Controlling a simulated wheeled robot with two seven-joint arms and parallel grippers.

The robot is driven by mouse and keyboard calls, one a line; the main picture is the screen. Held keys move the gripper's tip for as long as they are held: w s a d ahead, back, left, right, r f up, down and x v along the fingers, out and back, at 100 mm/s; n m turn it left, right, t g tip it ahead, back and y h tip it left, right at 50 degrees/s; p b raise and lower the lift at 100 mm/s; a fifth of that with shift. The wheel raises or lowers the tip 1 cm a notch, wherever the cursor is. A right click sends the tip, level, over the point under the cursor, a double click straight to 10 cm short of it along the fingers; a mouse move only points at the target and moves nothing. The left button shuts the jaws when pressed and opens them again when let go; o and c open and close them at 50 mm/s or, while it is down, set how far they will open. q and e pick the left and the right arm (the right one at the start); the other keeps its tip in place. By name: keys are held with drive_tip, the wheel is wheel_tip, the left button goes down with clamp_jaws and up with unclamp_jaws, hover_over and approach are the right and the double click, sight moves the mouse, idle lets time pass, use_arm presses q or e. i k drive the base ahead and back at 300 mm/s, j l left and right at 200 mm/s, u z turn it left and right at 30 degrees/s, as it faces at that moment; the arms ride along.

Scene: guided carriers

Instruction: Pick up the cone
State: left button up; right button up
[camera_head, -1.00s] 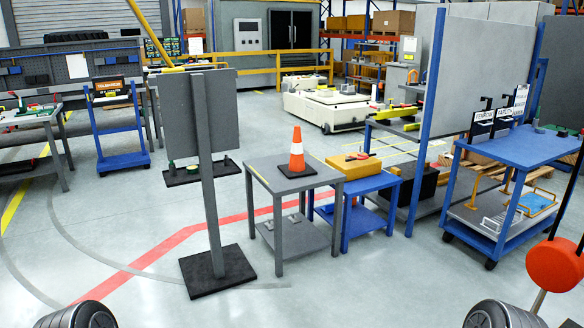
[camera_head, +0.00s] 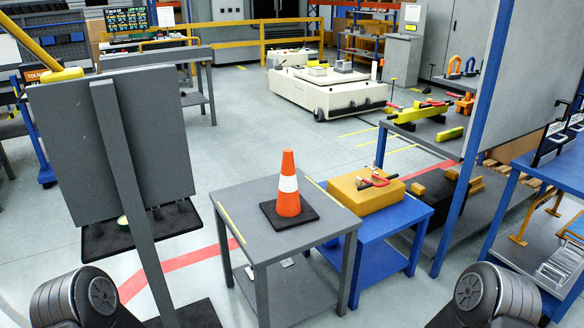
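The cone (camera_head: 288,188) is orange with a white band and a black square base. It stands upright on the grey table (camera_head: 238,204) in the middle of the head view, with nothing touching it but the table. Dark rounded parts of my two arms show at the bottom left and bottom right corners. Neither gripper is in the frame.
A blue table (camera_head: 400,213) with a yellow box (camera_head: 366,196) stands against the grey table's right side. A grey panel on a post (camera_head: 125,150) stands close on the left. A blue-framed rack (camera_head: 470,150) and blue cart (camera_head: 552,168) are on the right.

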sight(290, 210)
drive_tip(key=i+j+z, duration=0.1)
drive_tip(key=i+z, duration=0.25)
drive_tip(key=i, duration=0.2)
drive_tip(key=i+j+z, duration=0.35)
drive_tip(key=i, duration=0.15)
drive_tip(key=i+j+z, duration=0.35)
drive_tip(key=i+l, duration=0.05)
drive_tip(key=i, duration=0.1)
